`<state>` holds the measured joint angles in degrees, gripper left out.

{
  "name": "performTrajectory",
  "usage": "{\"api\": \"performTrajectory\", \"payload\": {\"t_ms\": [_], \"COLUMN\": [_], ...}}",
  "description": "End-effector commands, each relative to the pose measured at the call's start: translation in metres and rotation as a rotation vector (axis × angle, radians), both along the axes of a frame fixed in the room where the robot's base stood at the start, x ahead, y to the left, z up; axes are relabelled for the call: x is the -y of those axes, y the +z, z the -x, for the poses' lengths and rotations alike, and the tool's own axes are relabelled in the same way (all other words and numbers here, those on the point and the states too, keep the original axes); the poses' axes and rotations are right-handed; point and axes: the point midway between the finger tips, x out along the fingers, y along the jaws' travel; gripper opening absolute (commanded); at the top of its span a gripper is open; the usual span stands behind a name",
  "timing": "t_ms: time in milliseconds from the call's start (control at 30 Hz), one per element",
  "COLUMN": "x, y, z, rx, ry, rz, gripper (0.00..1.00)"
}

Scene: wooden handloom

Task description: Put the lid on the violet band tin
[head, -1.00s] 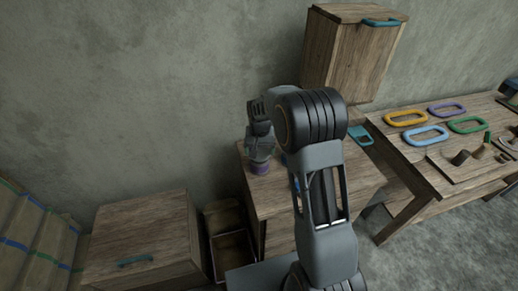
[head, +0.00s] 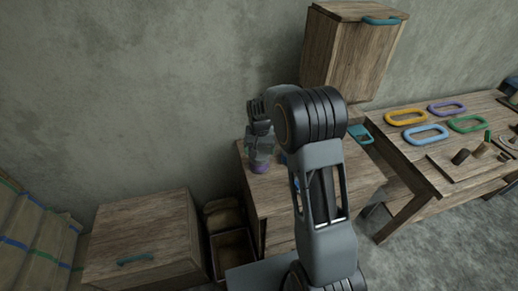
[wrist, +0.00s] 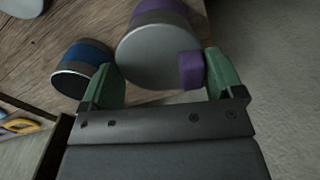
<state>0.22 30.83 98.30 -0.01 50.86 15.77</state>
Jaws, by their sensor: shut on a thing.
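The violet band tin (head: 258,168) stands near the left back edge of the small wooden table, below my gripper (head: 262,150). In the wrist view its violet band (wrist: 152,6) shows at the top. A round pale grey lid (wrist: 155,58) with a violet block-like knob (wrist: 191,70) lies over the tin's end, in line with it. Whether it is fully seated I cannot tell. My gripper (wrist: 165,82) has green fingers on either side of the lid and is shut on it. The knob is close to the right finger; the exact contact is unclear.
A blue band tin (wrist: 88,55) stands close beside the left finger. A wooden cabinet (head: 355,55) hangs on the wall behind. A wooden chest (head: 140,235) stands at the left. A bench (head: 400,150) with coloured rings is at the right.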

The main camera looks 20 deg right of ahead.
Motion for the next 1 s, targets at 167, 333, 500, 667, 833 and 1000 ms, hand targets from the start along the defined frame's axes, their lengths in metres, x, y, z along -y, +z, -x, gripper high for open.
{"api": "performTrajectory", "payload": {"t_ms": [167,333,500,667,833,1000], "x": [0.0000,0.0000,0.0000,0.0000,0.0001,0.0001], "y": [-0.0001,-0.0006,-0.0028,-0.0055,-0.0060,-0.0059], "z": [0.0000,0.0000,0.0001,0.0001,0.0001,0.0001], "rx": [0.000,0.000,0.000,0.000,0.000,0.000], "ry": [0.000,0.000,0.000,0.000,0.000,0.000], "rz": [0.000,0.000,0.000,0.000,0.000,0.000], "gripper": [0.64,0.64,0.64,0.64,0.64,0.91]}}
